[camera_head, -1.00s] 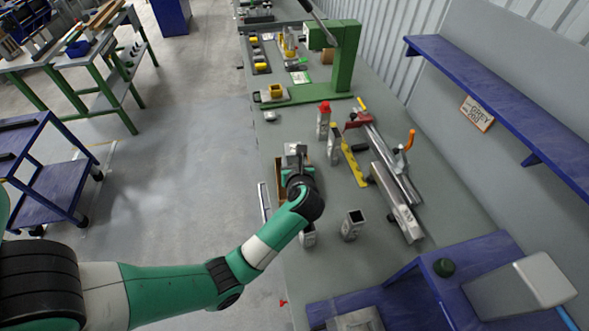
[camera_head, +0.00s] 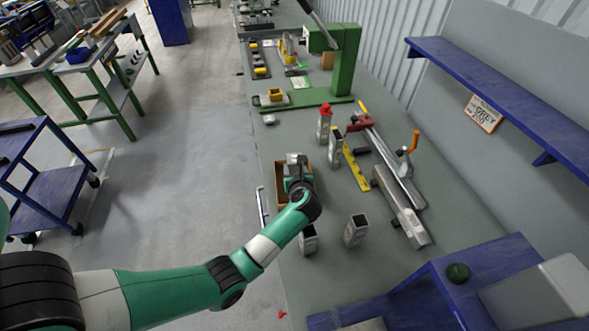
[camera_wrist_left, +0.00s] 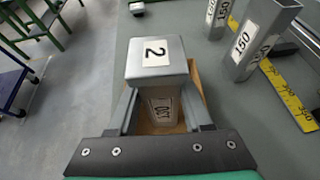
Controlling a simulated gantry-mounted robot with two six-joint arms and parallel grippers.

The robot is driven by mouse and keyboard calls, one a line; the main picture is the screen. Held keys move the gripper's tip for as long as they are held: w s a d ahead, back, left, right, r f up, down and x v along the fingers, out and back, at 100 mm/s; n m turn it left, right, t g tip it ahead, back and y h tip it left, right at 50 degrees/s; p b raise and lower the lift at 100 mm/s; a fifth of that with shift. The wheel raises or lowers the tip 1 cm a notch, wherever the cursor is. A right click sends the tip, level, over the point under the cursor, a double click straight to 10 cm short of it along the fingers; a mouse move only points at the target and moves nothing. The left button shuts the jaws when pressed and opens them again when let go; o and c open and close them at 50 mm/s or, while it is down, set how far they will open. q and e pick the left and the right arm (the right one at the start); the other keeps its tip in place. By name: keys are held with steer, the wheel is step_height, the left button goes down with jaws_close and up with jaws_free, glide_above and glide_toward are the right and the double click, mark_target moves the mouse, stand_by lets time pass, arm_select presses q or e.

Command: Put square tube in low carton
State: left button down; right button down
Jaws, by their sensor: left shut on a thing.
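The low carton (camera_head: 279,188) is a brown open box near the table's left edge, partly hidden by my left arm. My left gripper (camera_head: 297,182) is over it, shut on a grey square tube (camera_head: 293,158). In the left wrist view the tube (camera_wrist_left: 157,57) stands between the fingers (camera_wrist_left: 158,112) and shows a "2" label, with a "100" label below. The brown carton wall (camera_wrist_left: 198,82) shows behind and beside it. Whether the tube touches the carton floor is hidden. My right gripper is out of view.
Two open-topped grey tubes (camera_head: 355,230) (camera_head: 308,240) stand nearer. A green press (camera_head: 338,65) stands behind.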

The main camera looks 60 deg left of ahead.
arm_select(q)
steer(key=shift+f, duration=0.15)
steer(key=shift+c, duration=1.6)
jaws_free()
steer(key=shift+d+r, duration=0.25)
steer(key=shift+r, duration=0.15)
steer(key=p+v, duration=0.3)
steer(key=v, duration=0.8)
steer(key=shift+s+d, duration=0.15)
steer(key=shift+d, duration=0.05)
